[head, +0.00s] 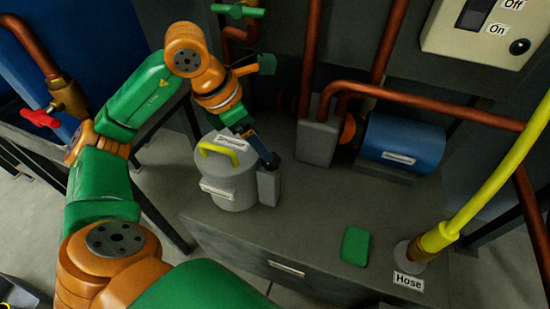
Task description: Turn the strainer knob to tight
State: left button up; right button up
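A grey cylindrical canister (236,190), probably the strainer, stands upright on the grey cabinet top. It has a curved yellow handle (221,150) on its lid and a white label (217,191) too small to read. I cannot make out a separate knob or a tight mark. My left arm reaches in from the left and over the canister. My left gripper (270,160) points down at the canister's right side, above a small grey block (268,188). Its fingers are small and dark, so their opening and any contact are unclear. My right gripper is out of view.
A blue motor (402,142) and copper pipes (440,112) stand behind. A yellow hose (490,190) rises at right, near a green block (355,246). A control box (480,32) hangs top right. A red-handled valve (40,118) is at left.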

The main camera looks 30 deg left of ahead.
aim_at(274, 165)
pick_arm(q)
jog(key=x, duration=0.2)
jog(key=b+x, duration=0.1)
jog(key=x, duration=0.2)
jog(key=shift+s+d+f, duration=0.15)
jog(key=shift+d+f, duration=0.05)
jog(key=shift+f, duration=0.4)
grip_shut()
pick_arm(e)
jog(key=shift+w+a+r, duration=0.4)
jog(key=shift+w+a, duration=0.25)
